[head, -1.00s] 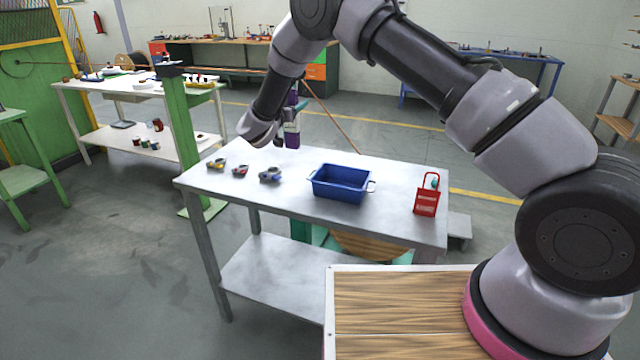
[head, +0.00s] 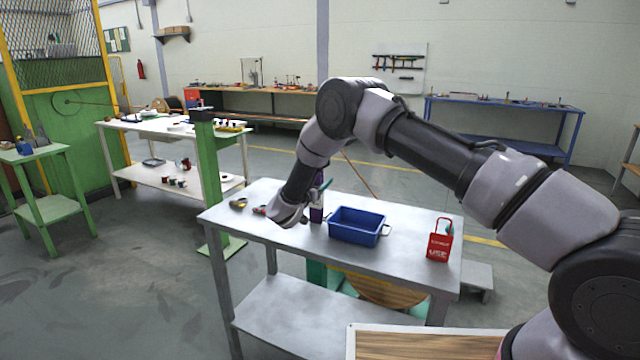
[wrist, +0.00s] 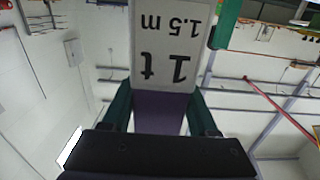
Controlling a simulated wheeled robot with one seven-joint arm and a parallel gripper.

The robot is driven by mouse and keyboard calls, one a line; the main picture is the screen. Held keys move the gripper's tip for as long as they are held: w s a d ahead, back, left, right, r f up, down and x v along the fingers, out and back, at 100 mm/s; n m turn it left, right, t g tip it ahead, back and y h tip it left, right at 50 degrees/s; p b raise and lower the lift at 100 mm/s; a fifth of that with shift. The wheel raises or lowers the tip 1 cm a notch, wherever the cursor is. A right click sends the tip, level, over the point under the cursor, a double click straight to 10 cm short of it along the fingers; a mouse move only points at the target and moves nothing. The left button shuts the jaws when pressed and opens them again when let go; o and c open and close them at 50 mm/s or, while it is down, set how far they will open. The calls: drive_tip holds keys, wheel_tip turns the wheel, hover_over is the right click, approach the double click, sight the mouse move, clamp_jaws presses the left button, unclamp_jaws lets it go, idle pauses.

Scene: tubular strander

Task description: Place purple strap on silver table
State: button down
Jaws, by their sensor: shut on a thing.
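The purple strap (head: 317,208) is in my gripper (head: 306,212), which is shut on it. In the wrist view the strap (wrist: 160,112) shows purple between two green jaws, with a pale label (wrist: 168,45) reading "1 t 1.5 m". The silver table (head: 400,258) stands in front of me, with a lower shelf. The strap appears upright over the table top, left of the blue bin. I cannot tell whether its lower end touches the table.
A blue bin (head: 357,226) stands mid-table, and a red holder (head: 439,242) marked "USE" stands at the right. A yellow-marked shackle (head: 238,203) and a red-marked one (head: 259,210) lie at the left, near my gripper. Bare table top shows along the front.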

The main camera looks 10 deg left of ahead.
drive_tip(key=shift+f, duration=0.15)
drive_tip(key=shift+c, duration=0.8)
unclamp_jaws()
drive_tip(key=shift+a, duration=0.1)
drive_tip(key=v, duration=1.2)
